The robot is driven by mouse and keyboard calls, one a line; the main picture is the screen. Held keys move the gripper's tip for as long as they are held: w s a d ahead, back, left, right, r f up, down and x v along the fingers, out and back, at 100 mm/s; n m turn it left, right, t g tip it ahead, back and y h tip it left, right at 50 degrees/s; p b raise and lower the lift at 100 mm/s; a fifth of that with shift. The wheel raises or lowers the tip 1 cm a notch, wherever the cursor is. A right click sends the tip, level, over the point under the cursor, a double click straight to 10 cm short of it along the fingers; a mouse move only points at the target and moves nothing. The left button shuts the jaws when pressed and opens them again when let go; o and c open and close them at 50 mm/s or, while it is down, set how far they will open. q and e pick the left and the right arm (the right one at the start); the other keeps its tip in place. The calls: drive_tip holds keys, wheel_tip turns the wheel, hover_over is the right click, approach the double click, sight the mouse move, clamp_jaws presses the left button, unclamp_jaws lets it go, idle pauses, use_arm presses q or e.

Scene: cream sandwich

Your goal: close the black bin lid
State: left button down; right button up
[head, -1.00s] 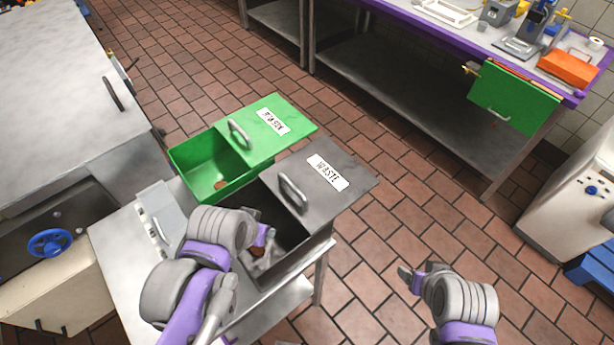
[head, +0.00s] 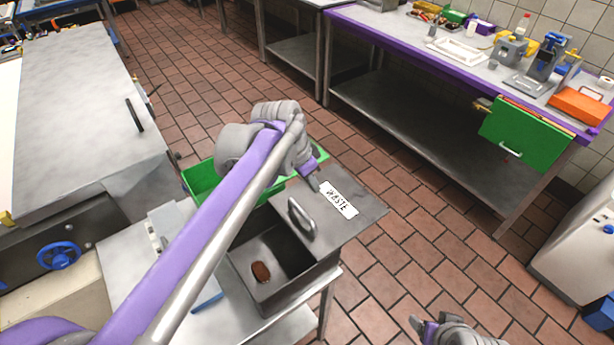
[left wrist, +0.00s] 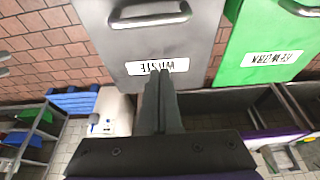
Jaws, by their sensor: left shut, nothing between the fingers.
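The black bin (head: 296,286), labelled WASTE, stands on the metal table with its near part uncovered; a brown lump (head: 261,272) lies inside. Its dark lid (head: 345,226) covers the far part and reaches out past the bin, with a grey handle (head: 302,218) near its inner edge. My left gripper (head: 314,182) is shut and empty at the lid's far end, beside the white label. In the left wrist view its fingertips (left wrist: 160,76) overlap the label on the lid (left wrist: 195,50); contact cannot be told. My right gripper (head: 424,324) is low, over the floor, away from the bin.
A green bin (head: 200,180) stands just left of the black one, partly hidden by my left arm. A grey box (head: 172,222) sits on the table at left. A purple-edged workbench (head: 400,45) is at the back right. The floor right of the bin is free.

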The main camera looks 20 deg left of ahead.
sight(316, 209)
use_arm(q)
drive_tip(key=x, duration=0.4)
drive_tip(key=shift+s+a+f, duration=0.2)
drive_tip(key=shift+s+a, duration=0.4)
drive_tip(key=shift+s, duration=0.15)
drive_tip(key=shift+s+a+f, duration=0.2)
drive_tip(key=shift+s+a, duration=0.35)
drive_tip(key=shift+s, duration=0.25)
use_arm(e)
drive_tip(key=shift+r, duration=0.2)
use_arm(q)
drive_tip(key=shift+s+a, duration=0.1)
drive_tip(key=shift+s, duration=0.05)
